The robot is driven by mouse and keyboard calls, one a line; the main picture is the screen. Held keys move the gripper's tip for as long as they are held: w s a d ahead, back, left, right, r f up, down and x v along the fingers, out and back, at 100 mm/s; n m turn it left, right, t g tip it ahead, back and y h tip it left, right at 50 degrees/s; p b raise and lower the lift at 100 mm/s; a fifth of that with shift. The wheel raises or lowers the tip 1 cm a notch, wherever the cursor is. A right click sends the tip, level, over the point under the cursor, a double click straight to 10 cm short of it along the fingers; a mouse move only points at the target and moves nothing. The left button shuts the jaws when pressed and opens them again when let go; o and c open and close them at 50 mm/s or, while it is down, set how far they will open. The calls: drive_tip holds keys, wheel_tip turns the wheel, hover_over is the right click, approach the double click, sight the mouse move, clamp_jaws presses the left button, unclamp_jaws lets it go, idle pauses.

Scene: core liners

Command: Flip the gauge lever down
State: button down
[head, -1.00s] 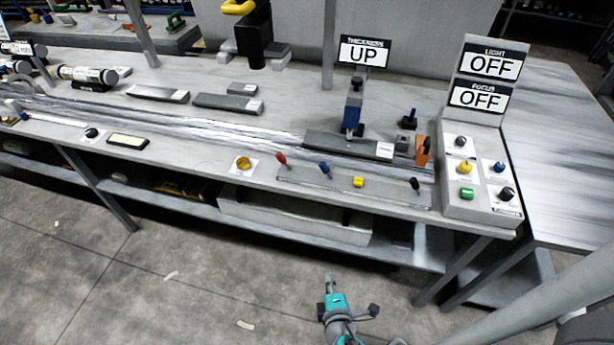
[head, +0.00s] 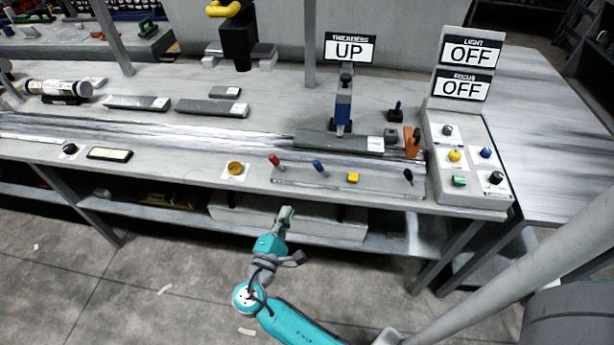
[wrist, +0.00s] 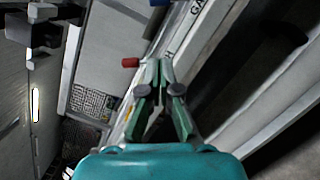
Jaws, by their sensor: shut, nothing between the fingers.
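The lever strip (head: 330,185) on the bench front carries a red-knobbed lever (head: 273,160), a blue-knobbed lever (head: 318,166), a yellow button (head: 352,178) and a black-knobbed lever (head: 408,175). A sign (head: 350,49) above the blue gauge post (head: 343,105) reads THICKNESS UP. My gripper (head: 286,212) is shut and empty, in front of the bench edge and below the red and blue levers in the picture. In the wrist view, my fingertips (wrist: 159,64) are near a red knob (wrist: 130,62), apart from it as far as I can tell. Lettering starting "GA" shows on the edge there.
A control box (head: 466,155) with several knobs stands to the right, under LIGHT OFF and FOCUS OFF signs (head: 466,70). A yellow knob (head: 235,169) sits left of the strip. Flat grey bars (head: 212,108) lie farther back.

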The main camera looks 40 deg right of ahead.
sight(320, 169)
drive_tip(key=shift+w+d, duration=0.1)
drive_tip(key=x, duration=0.9)
drive_tip(key=d, duration=0.1)
drive_tip(key=d+r, duration=0.1)
drive_tip(key=d, duration=0.1)
drive_tip(key=shift+s+d+r, duration=0.3)
drive_tip(key=shift+d, duration=0.3)
